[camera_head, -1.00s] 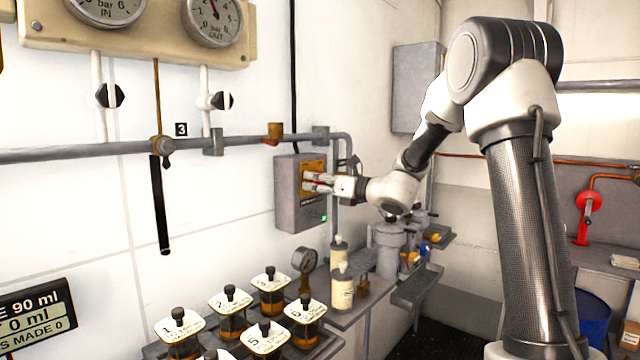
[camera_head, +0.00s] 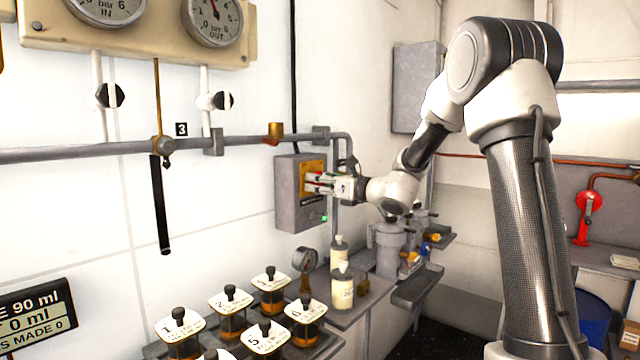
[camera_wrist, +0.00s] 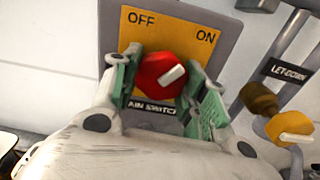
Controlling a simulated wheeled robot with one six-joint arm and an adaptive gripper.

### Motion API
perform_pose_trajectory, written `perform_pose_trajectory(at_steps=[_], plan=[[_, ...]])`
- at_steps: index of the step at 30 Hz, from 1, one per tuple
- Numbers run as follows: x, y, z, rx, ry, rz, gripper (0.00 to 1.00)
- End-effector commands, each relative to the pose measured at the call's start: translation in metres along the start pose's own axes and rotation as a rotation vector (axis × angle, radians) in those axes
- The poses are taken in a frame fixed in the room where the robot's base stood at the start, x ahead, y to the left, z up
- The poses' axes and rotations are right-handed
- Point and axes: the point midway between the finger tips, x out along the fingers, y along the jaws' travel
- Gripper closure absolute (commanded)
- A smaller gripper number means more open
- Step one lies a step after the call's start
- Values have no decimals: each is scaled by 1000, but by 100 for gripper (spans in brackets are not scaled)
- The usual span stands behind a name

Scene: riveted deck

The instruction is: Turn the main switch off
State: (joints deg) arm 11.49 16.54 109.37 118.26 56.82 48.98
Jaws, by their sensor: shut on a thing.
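The main switch box (camera_head: 287,215) is a grey box on the wall with a yellow plate; a green light shows at its lower right corner. In the wrist view the plate (camera_wrist: 180,30) reads OFF at left and ON at right. The red switch knob (camera_wrist: 155,72) sits below them. Its white mark slants up to the right, toward ON. My gripper (camera_head: 317,184) is at the front of the box. In the wrist view its green-padded fingers (camera_wrist: 166,88) stand on both sides of the knob, shut on it. The label under the knob is partly hidden.
A pipe (camera_head: 250,141) runs along the wall above and beside the box. Below stand a small gauge (camera_head: 305,260), bottles (camera_head: 342,288) and numbered jars (camera_head: 271,290). A yellow knob (camera_wrist: 292,128) labelled LET-DOWN shows right of the box in the wrist view.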

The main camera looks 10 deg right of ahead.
Motion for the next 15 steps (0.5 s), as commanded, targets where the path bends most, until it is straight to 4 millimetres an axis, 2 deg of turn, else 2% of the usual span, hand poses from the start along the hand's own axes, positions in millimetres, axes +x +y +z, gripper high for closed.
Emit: perform_pose_trajectory(at_steps=[15], plan=[[0, -2, 0, -466, 0, 0, 81]])
